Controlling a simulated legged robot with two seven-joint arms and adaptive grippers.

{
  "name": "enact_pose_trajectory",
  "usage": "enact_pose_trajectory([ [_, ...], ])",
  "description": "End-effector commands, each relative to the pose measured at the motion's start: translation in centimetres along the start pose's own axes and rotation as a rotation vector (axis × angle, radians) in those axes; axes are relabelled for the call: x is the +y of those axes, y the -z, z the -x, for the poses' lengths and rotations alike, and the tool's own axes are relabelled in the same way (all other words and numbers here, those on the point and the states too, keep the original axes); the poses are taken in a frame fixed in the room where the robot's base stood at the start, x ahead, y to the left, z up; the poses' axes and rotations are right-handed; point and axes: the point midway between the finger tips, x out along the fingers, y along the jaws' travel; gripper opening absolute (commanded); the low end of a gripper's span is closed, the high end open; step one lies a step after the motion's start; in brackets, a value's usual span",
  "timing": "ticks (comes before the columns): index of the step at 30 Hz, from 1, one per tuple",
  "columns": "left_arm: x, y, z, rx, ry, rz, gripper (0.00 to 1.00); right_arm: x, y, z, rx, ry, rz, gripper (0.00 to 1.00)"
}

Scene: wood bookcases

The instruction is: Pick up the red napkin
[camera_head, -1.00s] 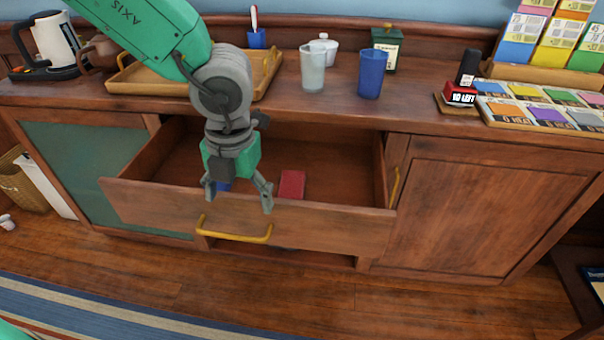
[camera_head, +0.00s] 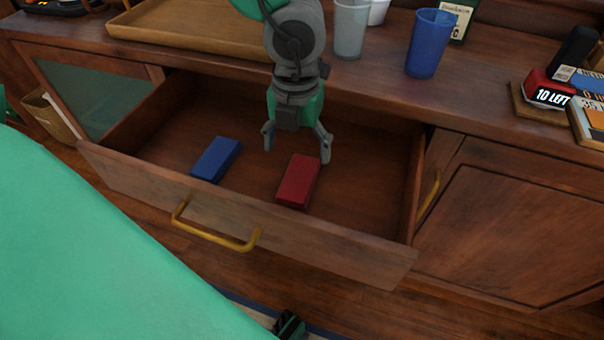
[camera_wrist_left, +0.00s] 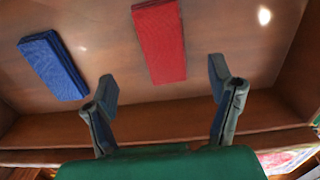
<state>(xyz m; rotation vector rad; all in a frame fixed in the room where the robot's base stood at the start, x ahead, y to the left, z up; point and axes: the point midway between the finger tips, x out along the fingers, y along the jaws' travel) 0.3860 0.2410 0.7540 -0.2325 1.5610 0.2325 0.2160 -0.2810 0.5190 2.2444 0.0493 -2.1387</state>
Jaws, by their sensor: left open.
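The red napkin (camera_head: 298,181) is a folded red block lying flat on the floor of the open drawer (camera_head: 350,200). It also shows in the left wrist view (camera_wrist_left: 160,42), beyond the fingertips and between their lines. My left gripper (camera_head: 297,150) is open and empty, pointing down into the drawer. Its fingertips are just behind the napkin in the head view, with the right finger close to its far end. I cannot tell if they touch. In the left wrist view the spread fingers (camera_wrist_left: 162,82) have nothing between them. My right gripper is not in view.
A blue folded napkin (camera_head: 216,159) lies left of the red one in the drawer. The drawer front with its brass handle (camera_head: 214,232) stands nearest. On the counter above are a wooden tray (camera_head: 190,42), a grey cup (camera_head: 349,30) and a blue cup (camera_head: 430,45).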

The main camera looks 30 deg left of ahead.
Motion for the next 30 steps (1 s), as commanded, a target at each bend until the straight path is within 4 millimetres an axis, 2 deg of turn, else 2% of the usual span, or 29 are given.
enact_pose_trajectory([
  [1, 0.0, 0.0, -1.1, 0.0, -0.002, -0.001, 0.76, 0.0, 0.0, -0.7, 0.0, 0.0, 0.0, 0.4],
  [3, 0.0, 0.0, -1.8, 0.0, -0.002, 0.0, 0.76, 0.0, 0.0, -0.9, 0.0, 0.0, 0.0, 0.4],
  [11, -0.1, 0.0, -3.1, -0.001, -0.001, -0.001, 0.76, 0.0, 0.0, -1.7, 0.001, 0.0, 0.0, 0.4],
  [19, -0.5, 0.1, -7.1, 0.0, -0.001, -0.001, 0.76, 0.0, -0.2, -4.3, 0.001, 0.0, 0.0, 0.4],
  [27, -0.5, 0.1, -7.2, -0.001, 0.001, -0.001, 0.76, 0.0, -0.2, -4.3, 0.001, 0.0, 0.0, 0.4],
  [29, -0.5, 0.1, -7.2, -0.001, 0.001, -0.001, 0.55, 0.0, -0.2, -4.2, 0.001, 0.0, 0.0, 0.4],
  [30, -0.5, 0.1, -7.2, -0.001, 0.001, -0.001, 0.41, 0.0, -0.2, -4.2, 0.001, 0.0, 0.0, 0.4],
])
